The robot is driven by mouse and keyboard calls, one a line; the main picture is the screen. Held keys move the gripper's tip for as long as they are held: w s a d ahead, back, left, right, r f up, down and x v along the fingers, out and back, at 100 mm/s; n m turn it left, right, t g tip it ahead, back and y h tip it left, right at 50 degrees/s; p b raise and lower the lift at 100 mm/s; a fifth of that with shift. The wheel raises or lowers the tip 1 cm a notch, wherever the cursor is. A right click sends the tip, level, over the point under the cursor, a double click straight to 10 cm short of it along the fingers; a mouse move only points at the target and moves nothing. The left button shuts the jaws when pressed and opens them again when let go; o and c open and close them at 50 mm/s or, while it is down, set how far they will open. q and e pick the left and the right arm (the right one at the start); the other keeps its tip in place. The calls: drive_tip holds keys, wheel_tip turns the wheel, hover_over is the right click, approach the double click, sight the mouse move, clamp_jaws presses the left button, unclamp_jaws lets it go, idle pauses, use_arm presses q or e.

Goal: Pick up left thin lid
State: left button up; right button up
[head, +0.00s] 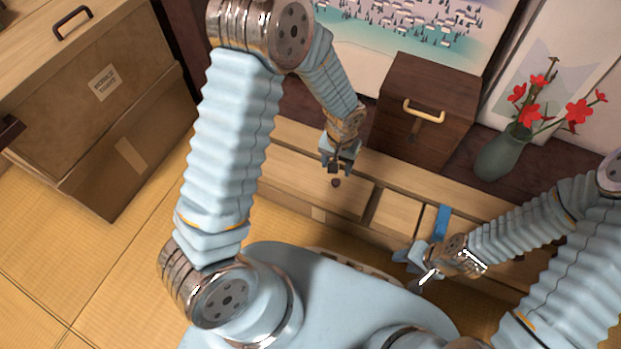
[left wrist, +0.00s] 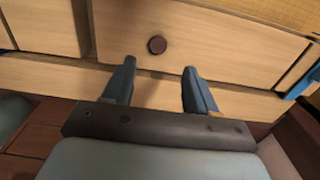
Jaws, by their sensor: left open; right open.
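The left thin lid (head: 300,182) is a flat pale wood panel with a small dark round knob (head: 336,183). It lies in the top of a long, low wooden piece. In the left wrist view the lid (left wrist: 215,42) fills the upper middle, and its knob (left wrist: 157,45) sits just beyond the two fingertips, roughly between them. My left gripper (head: 338,168) is open and empty, close to the knob and not closed around it. My right gripper (head: 412,268) is open and empty in front of the low wooden piece, to the right.
A second pale panel (head: 396,213) and a blue strip (head: 442,222) lie to the right of the lid. A dark wooden box with a gold handle (head: 424,110) and a green vase with red flowers (head: 503,155) stand behind. A brown chest (head: 105,115) is at the left.

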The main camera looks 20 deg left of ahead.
sight(336, 181)
use_arm(q)
wheel_tip(336, 181, down, 7)
drive_tip(key=shift+s+d+f+b, duration=0.1)
drive_tip(key=shift+s+d+b, duration=0.05)
drive_tip(key=shift+b, duration=0.55)
drive_tip(key=shift+c, duration=0.4)
clamp_jaws()
